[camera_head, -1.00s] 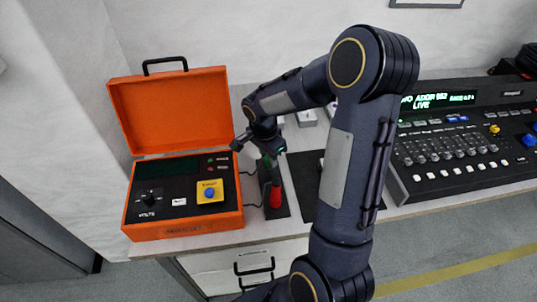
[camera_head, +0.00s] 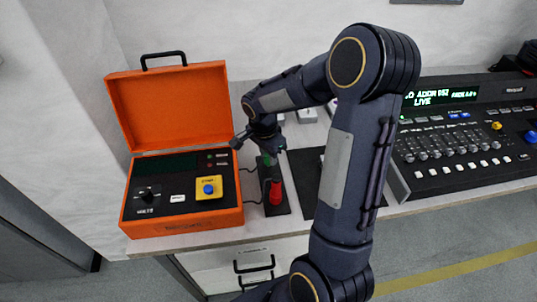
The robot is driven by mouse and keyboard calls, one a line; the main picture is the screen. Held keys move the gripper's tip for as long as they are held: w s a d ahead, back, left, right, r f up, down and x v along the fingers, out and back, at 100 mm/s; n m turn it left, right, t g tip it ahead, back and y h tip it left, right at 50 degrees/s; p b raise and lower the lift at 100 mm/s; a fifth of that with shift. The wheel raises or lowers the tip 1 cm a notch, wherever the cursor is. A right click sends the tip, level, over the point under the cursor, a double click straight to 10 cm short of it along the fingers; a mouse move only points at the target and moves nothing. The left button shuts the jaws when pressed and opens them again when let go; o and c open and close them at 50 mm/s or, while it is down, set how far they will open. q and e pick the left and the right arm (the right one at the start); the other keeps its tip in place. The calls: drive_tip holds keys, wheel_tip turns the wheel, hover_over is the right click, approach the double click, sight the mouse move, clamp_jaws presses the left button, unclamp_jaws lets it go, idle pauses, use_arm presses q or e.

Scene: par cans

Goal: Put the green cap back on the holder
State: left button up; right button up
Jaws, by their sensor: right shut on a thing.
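The holder (camera_head: 282,208) is a narrow black stand on the table, just right of the orange case. A red cap (camera_head: 276,192) stands at its near end. The green cap (camera_head: 267,160) shows as a small green patch near the far end of the holder, just under my right gripper (camera_head: 265,151). My right gripper points down and is shut on the green cap, its fingers mostly hidden by its own wrist. I cannot tell whether the green cap touches the holder. My left gripper is not in view.
An open orange case (camera_head: 187,228) with a yellow-backed blue button stands left of the holder, its cable running to the right. A black mixing console (camera_head: 462,152) stands at the right. A dark mat (camera_head: 308,170) lies behind my right arm.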

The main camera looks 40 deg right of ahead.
drive_tip(key=shift+f+b, duration=0.95)
drive_tip(key=shift+b, duration=0.3)
idle(1.7)
drive_tip(key=o, duration=1)
drive_tip(key=shift+o, duration=0.2)
drive_tip(key=shift+r, duration=0.1)
drive_tip(key=r, duration=0.6)
drive_tip(key=shift+a+r, duration=0.1)
drive_tip(key=shift+a, duration=0.25)
drive_tip(key=shift+s+a+r+p, duration=0.1)
drive_tip(key=shift+r+p, duration=0.05)
drive_tip(key=shift+r, duration=0.25)
drive_tip(key=shift+s+a+r+p, duration=0.1)
drive_tip(key=shift+r+p, duration=0.05)
drive_tip(key=shift+r, duration=0.25)
drive_tip(key=s+a+r+n+t+y+p, duration=0.2)
drive_tip(key=s+a+r+n, duration=0.2)
drive_tip(key=s+a+n, duration=0.3)
drive_tip(key=s+a+r+n+t+y+p, duration=0.1)
drive_tip(key=s+a+r+n+t+y, duration=0.2)
drive_tip(key=s+a+n, duration=0.3)
drive_tip(key=s+r+n, duration=0.1)
drive_tip(key=s+n, duration=0.1)
drive_tip(key=s, duration=0.3)
drive_tip(key=shift+s+a+r+t+p, duration=0.15)
drive_tip(key=shift+a+r+t+p, duration=0.15)
drive_tip(key=shift+a+p, duration=0.1)
